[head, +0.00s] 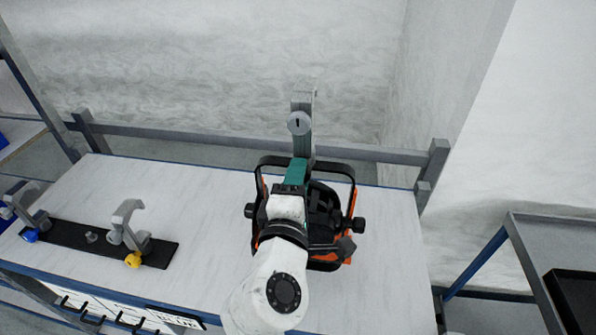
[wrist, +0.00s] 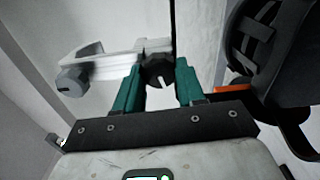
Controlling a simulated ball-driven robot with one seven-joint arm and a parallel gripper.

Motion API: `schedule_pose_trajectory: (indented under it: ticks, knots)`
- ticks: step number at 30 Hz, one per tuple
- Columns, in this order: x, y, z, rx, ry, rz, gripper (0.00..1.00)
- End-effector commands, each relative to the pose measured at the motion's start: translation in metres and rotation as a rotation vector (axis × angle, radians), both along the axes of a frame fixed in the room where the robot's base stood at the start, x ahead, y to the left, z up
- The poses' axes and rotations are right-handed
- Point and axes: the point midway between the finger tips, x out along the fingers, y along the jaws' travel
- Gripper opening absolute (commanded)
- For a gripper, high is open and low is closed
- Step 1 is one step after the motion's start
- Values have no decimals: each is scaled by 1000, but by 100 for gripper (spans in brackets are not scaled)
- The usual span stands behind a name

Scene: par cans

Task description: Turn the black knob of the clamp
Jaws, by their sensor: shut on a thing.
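The clamp (head: 303,103) is a pale grey metal hook at the back of the bench, above the par can. In the wrist view the clamp (wrist: 110,64) runs to the left of the fingers, with a grey round bolt head (wrist: 72,81) at its far end. The black knob (wrist: 158,73) has a light mark and sits between my two teal fingertips. My gripper (wrist: 157,84) is shut on this knob from both sides. In the head view my gripper (head: 296,172) reaches over the par can, and the black knob is hidden.
The black and orange par can (head: 325,205) stands on the white bench (head: 200,185), close under my arm. Clamps with blue (head: 30,235) and yellow (head: 133,260) knobs lie on a black strip (head: 75,237) at left. A grey rail (head: 200,138) runs behind; a cart (head: 560,240) is at right.

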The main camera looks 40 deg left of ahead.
Motion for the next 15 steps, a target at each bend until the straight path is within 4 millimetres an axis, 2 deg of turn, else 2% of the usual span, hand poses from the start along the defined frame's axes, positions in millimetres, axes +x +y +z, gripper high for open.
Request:
schedule_pose_trajectory:
  ticks: [6, 15]
  knots:
    - [1, -1, 1, -119, -72, -1, 8]
    - [0, 0, 0, -202, -123, -1, 8]
